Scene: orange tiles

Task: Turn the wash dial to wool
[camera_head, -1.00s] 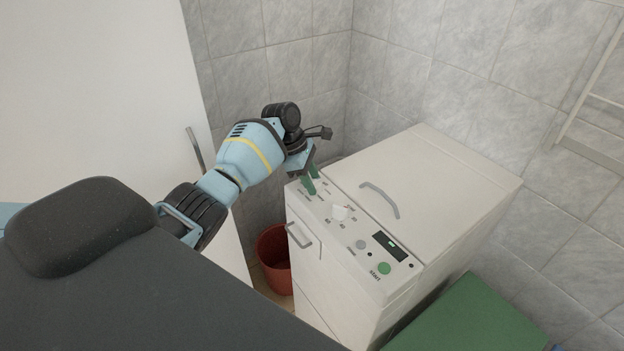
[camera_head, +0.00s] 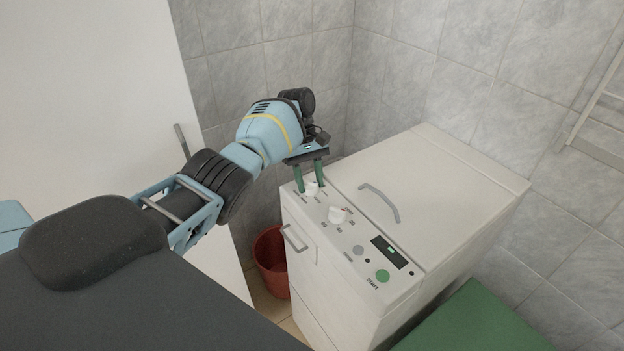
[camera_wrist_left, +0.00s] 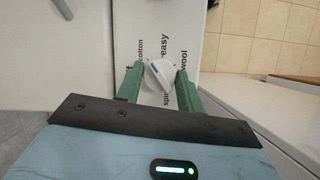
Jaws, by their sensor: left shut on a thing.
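The wash dial (camera_head: 311,188) is a white knob near the far left corner of the washing machine's control panel (camera_head: 345,222). My left gripper (camera_head: 310,185) comes down on it from above, with one green finger on each side. In the left wrist view the dial (camera_wrist_left: 159,75) sits between the fingertips (camera_wrist_left: 158,76), and a blue mark shows on it. Labels around it read cotton, easy, wool and spin, with one more partly hidden. The mark points to the upper left, toward the cotton side. My right gripper is out of view.
A second white knob (camera_head: 337,214) with numbers stands close by on the panel. A display (camera_head: 389,251) and green start button (camera_head: 383,276) lie nearer. A lid handle (camera_head: 379,203) rises behind. A red bin (camera_head: 270,262) stands left of the machine.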

